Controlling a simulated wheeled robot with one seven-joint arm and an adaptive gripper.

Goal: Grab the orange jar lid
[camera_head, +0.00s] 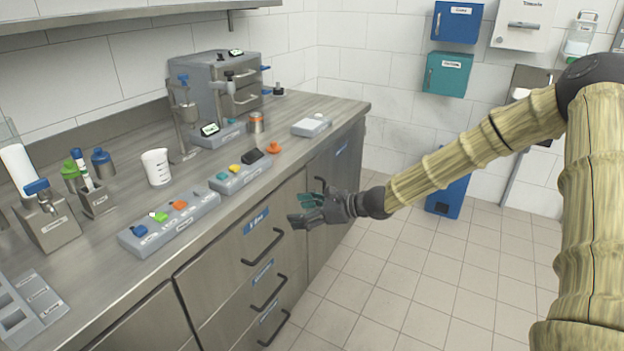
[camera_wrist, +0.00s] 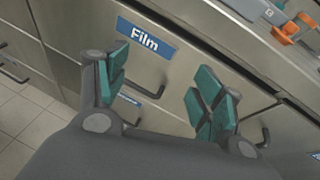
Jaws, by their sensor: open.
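A small orange piece (camera_head: 273,147), which looks like the orange jar lid, lies on the counter near its front edge. An orange-banded jar (camera_head: 256,122) stands just behind it. My gripper (camera_head: 304,208) is open and empty in front of the drawers, below and to the right of the orange piece. In the wrist view, its teal fingertips (camera_wrist: 163,88) are spread apart before the drawer fronts. Orange parts (camera_wrist: 285,33) show at the upper right there; I cannot tell whether they are the lid.
The counter (camera_head: 120,215) holds a grey block with colored pieces (camera_head: 168,222), a smaller block (camera_head: 240,172), a white cup (camera_head: 156,167) and a grey machine (camera_head: 222,85). Drawer handles (camera_head: 263,247) stick out near my gripper. The tiled floor (camera_head: 430,260) is open at the right.

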